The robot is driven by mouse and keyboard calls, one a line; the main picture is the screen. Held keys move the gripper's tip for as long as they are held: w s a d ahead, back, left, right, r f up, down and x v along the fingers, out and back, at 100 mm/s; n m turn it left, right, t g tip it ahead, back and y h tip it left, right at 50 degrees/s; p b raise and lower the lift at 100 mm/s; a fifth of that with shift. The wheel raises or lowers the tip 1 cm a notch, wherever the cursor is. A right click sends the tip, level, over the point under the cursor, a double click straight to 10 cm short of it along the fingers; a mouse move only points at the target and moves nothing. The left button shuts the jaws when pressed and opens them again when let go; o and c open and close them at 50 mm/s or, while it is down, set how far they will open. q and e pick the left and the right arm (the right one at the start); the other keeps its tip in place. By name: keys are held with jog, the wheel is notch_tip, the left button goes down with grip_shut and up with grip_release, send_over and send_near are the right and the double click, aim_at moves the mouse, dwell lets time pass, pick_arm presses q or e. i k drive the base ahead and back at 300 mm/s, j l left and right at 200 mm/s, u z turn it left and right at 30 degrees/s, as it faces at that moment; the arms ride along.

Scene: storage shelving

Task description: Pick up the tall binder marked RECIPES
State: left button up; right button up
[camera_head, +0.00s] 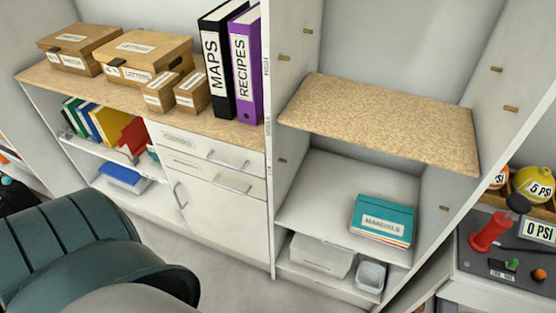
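The tall purple binder marked RECIPES (245,69) stands upright on the tan speckled top shelf (228,131). Its white spine label faces me. A black binder marked MAPS (215,70) stands upright close beside it on the left. The white vertical divider panel (268,150) is close to its right side. Neither of my grippers is in view. A dark green rounded part, likely mine, fills the lower left corner, and nothing is seen touching the binder.
Wooden boxes (149,58) stand left of the binders. Below are drawers (204,150) and books (104,122). Right of the divider, a speckled shelf (385,115) is bare, with teal MANUALS books (383,221) lower down. A grey machine (503,262) stands far right.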

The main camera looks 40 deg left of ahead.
aim_at(244, 30)
jog(key=u, duration=1.35)
jog(key=k+j+z, duration=0.15)
jog(key=j+z, duration=0.2)
jog(key=k+j+z, duration=0.2)
jog(key=z, duration=0.2)
jog(key=j, duration=0.1)
